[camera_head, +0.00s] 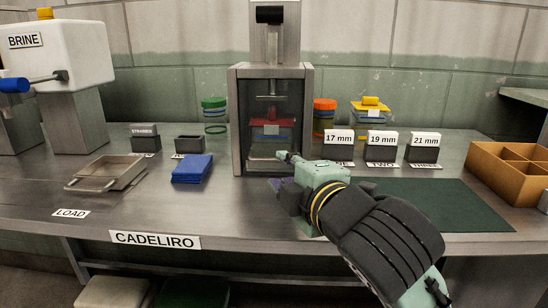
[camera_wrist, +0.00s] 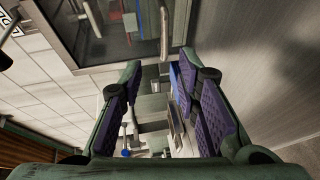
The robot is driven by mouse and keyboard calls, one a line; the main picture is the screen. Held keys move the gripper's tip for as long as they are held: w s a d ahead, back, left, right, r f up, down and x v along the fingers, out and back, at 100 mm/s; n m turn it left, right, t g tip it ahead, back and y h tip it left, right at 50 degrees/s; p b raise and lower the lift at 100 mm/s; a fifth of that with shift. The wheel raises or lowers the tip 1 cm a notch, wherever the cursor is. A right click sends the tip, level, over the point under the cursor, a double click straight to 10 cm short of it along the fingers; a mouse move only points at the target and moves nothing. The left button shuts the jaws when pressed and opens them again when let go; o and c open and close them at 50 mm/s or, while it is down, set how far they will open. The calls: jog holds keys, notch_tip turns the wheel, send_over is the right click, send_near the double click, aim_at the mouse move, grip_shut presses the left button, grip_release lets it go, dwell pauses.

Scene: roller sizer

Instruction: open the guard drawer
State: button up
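A grey metal machine (camera_head: 238,125) with a dark see-through front guard (camera_head: 268,130) stands at the middle of the bench. A pale bar, which looks like the guard's handle, shows in the wrist view (camera_wrist: 165,30), ahead of my fingertips and apart from them. My gripper (camera_head: 281,172) is low in front of the machine, near its bottom right. In the wrist view my gripper (camera_wrist: 158,75) has its purple-padded fingers spread. I see nothing clearly held between them. My gripper and hand hide part of the machine's lower front.
A metal tray (camera_head: 107,174) and blue cloths (camera_head: 193,168) lie left of the machine. Labelled dark blocks (camera_head: 381,153) stand to the right, behind a green mat (camera_head: 430,205). A brown divided box (camera_head: 500,180) is at the far right. Jars stand behind.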

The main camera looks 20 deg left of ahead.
aim_at(271, 161)
jog(key=shift+w+d+f, duration=0.25)
jog(key=shift+d, duration=0.05)
jog(key=x, duration=1)
jog(key=shift+w+a+f+p, duration=0.1)
jog(key=shift+w+a+p, duration=0.05)
jog(key=shift+p, duration=0.15)
jog(key=shift+c, duration=0.5)
grip_shut()
